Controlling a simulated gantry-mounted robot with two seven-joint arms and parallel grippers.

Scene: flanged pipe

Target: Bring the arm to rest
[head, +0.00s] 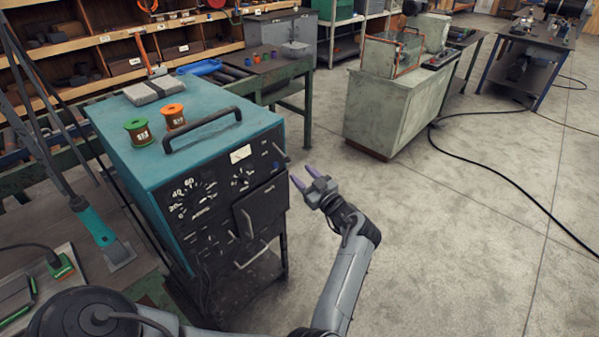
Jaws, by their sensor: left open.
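My left gripper (304,177) is open, with its two purple-grey fingers apart and nothing visible between them. It is just right of the front panel of a teal machine (215,105), near a small lever on the panel's right side. I cannot tell whether the fingers touch that lever. My left arm (350,270) is bent and reaches up from the bottom edge to the gripper. My right gripper is not in view. No flanged pipe can be made out.
The machine has a black top handle (203,129), a green spool (138,131), an orange spool (174,115) and a grey block (154,90) on top. A grey-green cabinet (390,115) stands beyond. The floor (460,230) to the right is clear apart from a black cable (500,178).

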